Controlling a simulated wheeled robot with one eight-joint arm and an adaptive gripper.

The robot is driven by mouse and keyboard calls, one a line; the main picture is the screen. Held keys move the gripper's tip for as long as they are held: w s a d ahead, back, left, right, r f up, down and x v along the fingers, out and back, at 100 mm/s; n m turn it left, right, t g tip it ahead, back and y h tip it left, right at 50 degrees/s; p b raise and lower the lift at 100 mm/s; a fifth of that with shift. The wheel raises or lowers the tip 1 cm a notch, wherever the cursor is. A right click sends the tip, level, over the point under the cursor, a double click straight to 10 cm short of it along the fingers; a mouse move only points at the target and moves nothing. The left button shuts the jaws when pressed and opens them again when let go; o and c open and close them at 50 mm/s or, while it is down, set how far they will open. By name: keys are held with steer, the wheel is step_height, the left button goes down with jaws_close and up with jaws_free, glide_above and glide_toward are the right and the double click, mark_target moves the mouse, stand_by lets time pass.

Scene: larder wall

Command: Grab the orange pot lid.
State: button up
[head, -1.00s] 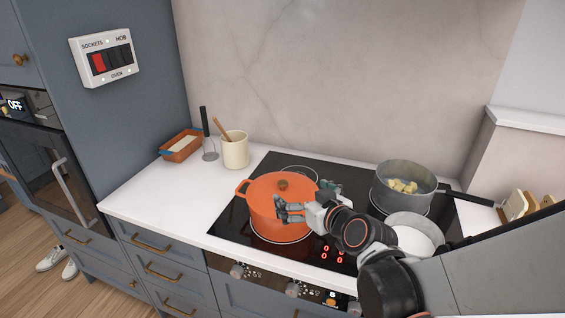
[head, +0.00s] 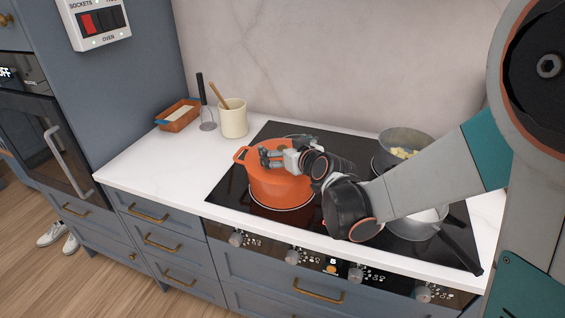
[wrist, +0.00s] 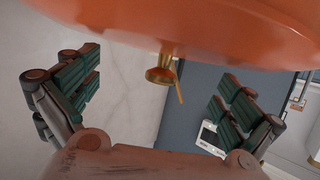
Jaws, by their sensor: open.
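The orange pot lid (head: 253,161) sits on the orange pot (head: 280,190) at the front left of the hob. My gripper (head: 265,158) is over the lid in the head view, pointing left, and hides the lid's knob there. In the wrist view the lid (wrist: 200,25) fills the top of the picture, upside down. Its brass-brown knob (wrist: 160,75) shows between my two spread green-padded fingers (wrist: 158,98), with clear gaps on both sides. The gripper is open and holds nothing.
A grey saucepan (head: 400,140) with yellow pieces stands at the back right of the hob, and a grey pan (head: 412,232) at the front right, partly behind my arm. A cream utensil jar (head: 233,120) and a terracotta dish (head: 178,115) stand back left.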

steer(key=shift+w+a+f, duration=0.15)
steer(key=shift+w+a, duration=0.05)
steer(key=shift+w, duration=0.15)
steer(key=shift+s, duration=0.25)
jaws_close()
